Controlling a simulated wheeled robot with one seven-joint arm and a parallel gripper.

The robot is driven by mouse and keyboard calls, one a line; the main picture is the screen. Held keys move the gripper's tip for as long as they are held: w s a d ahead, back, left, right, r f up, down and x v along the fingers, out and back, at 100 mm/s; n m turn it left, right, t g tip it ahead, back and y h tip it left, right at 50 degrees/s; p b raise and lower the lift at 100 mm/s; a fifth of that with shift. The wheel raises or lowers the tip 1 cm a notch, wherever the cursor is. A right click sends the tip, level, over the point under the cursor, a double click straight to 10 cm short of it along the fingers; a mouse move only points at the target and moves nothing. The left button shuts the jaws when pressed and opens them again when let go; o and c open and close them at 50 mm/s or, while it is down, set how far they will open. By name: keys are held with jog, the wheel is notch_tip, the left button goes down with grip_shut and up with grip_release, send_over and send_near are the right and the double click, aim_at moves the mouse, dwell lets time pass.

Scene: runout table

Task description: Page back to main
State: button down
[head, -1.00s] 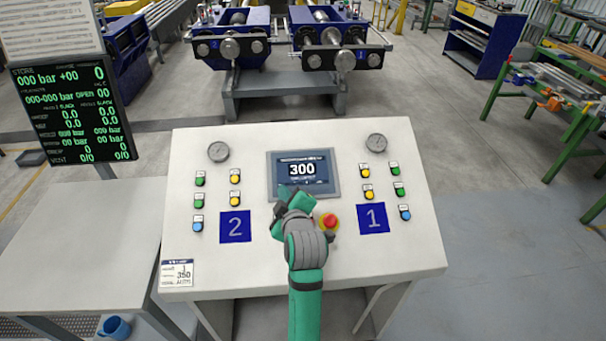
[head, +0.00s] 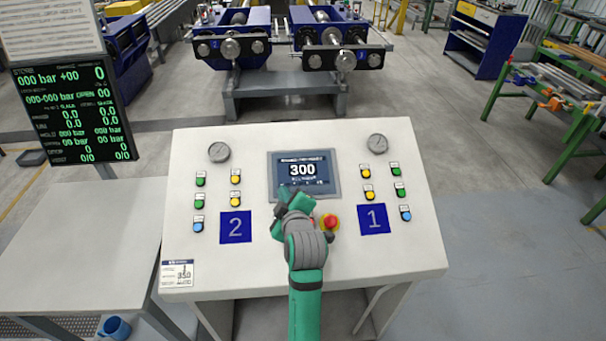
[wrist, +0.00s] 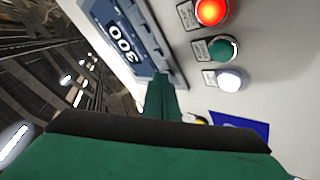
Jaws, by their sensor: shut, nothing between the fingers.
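The small screen (head: 303,172) in the middle of the white console shows a large 300 with small text above and below it. In the wrist view the screen (wrist: 122,38) appears turned on its side, with a row of keys along its lower edge. My gripper (head: 288,192) is shut and empty at the screen's lower left edge and hides part of that edge. In the wrist view its green fingers (wrist: 161,98) are together close to the key row; I cannot tell whether they touch a key.
A red emergency stop button (head: 331,222) sits just right of my gripper. Green, yellow and blue buttons flank the blue 2 plate (head: 235,227) and the blue 1 plate (head: 374,219). A black display board (head: 75,110) stands at the left. The wrist view also shows a lit red button (wrist: 211,11).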

jog(key=shift+s+a+r, duration=0.15)
jog(key=shift+s+r, duration=0.2)
jog(key=shift+r, duration=0.35)
jog(key=shift+s, duration=0.1)
jog(key=shift+r, duration=0.15)
jog(key=shift+s+r, duration=0.4)
jog(key=shift+r, duration=0.5)
jog(key=shift+s+r, duration=0.45)
jog(key=shift+r, duration=0.4)
jog(key=shift+s+r, duration=0.4)
jog(key=shift+r, duration=0.5)
jog(key=shift+a, duration=0.1)
